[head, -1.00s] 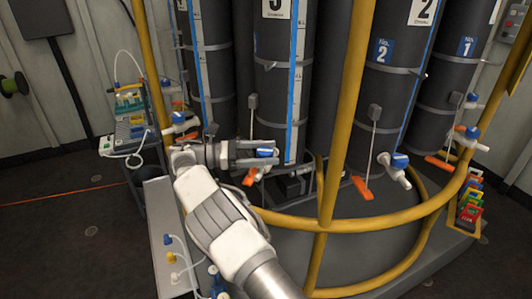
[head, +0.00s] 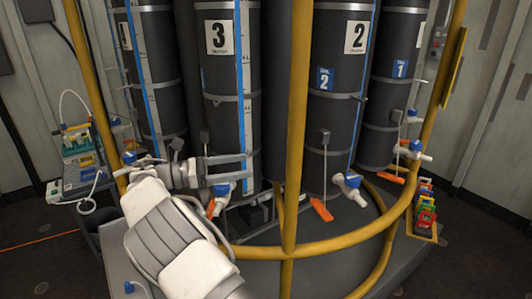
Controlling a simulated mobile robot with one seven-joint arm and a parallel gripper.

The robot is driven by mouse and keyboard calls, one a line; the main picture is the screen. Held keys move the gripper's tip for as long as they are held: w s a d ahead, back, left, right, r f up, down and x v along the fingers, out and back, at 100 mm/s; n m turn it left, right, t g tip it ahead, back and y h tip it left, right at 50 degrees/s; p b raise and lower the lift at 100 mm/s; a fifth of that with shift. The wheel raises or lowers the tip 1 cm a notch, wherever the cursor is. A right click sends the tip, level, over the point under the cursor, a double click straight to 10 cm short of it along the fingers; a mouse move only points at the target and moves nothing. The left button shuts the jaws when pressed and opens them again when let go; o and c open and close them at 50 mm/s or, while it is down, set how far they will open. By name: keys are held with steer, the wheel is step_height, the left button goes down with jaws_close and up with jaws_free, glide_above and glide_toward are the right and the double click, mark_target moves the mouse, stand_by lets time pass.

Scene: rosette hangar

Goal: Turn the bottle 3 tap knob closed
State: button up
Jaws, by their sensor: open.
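Bottle 3 (head: 217,70) is a tall dark cylinder with a white "3" label and a blue and white scale strip. Its tap (head: 222,203) is at the bottle's foot, with a blue knob (head: 220,190) on a pale body. My gripper (head: 250,167) points right in front of the bottle's lower part, its two grey fingers apart and nothing between them. The knob shows just below the lower finger. I cannot tell whether they touch. An orange tag (head: 211,208) hangs by the tap, partly hidden by my arm.
Yellow rails (head: 297,120) stand and curve in front of the bottles. Bottle 2 (head: 345,85) has its own blue-knobbed tap (head: 350,188) to the right.

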steer(key=d+r, duration=0.4)
steer(key=d, duration=0.3)
steer(key=shift+s+d+r, duration=0.15)
steer(key=shift+s+r, duration=0.05)
steer(key=shift+s, duration=0.1)
steer(key=shift+f+t, duration=0.1)
steer(key=shift+t, duration=0.2)
